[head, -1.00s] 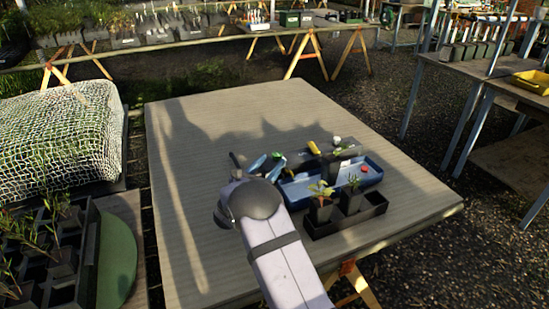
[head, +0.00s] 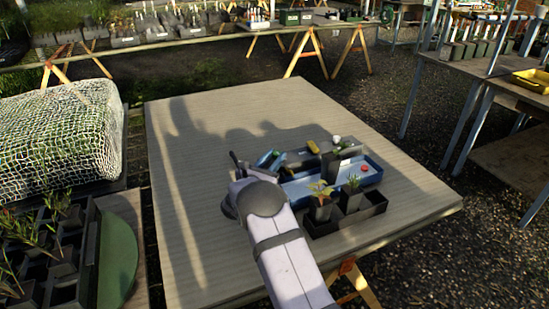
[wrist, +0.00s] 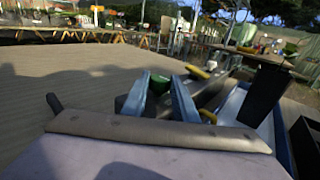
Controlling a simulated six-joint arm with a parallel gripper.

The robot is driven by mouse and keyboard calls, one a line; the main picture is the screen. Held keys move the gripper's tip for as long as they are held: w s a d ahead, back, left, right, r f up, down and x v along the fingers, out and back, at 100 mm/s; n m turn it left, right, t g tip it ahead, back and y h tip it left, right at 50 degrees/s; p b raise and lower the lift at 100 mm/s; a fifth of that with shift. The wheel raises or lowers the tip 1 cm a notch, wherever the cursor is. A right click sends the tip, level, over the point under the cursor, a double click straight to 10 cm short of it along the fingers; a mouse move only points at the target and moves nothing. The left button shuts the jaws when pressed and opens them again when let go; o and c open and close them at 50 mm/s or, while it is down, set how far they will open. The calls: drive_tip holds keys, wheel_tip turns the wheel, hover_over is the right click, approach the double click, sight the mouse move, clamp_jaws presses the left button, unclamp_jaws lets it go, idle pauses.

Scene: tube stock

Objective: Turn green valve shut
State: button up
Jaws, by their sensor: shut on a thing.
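A green valve handle (wrist: 158,84) shows in the wrist view between the two blue fingers of my gripper (wrist: 160,92). The fingers are shut on it, one at each side, and hide part of it. In the head view my gripper (head: 271,158) is at the left end of a blue tray (head: 374,176), and my own wrist covers much of that spot. A yellow handle (head: 313,147) is just right of the gripper, and it also shows in the wrist view (wrist: 197,72). How far the green handle is turned I cannot tell.
A black pot tray (head: 345,217) with small seedlings stands in front of the blue tray. A red round piece (head: 364,168) and a dark upright block with a plant are on the right. The left and back of the table (head: 200,140) are clear.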

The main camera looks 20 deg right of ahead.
drive_tip(key=shift+w, duration=0.1)
drive_tip(key=shift+m+g+h+b, duration=0.6)
drive_tip(key=shift+g+h+b, duration=0.1)
drive_tip(key=shift+b, duration=0.1)
drive_tip(key=shift+g, duration=0.3)
drive_tip(key=o, duration=1.1)
drive_tip(key=shift+c, duration=0.2)
drive_tip(key=shift+a, duration=0.1)
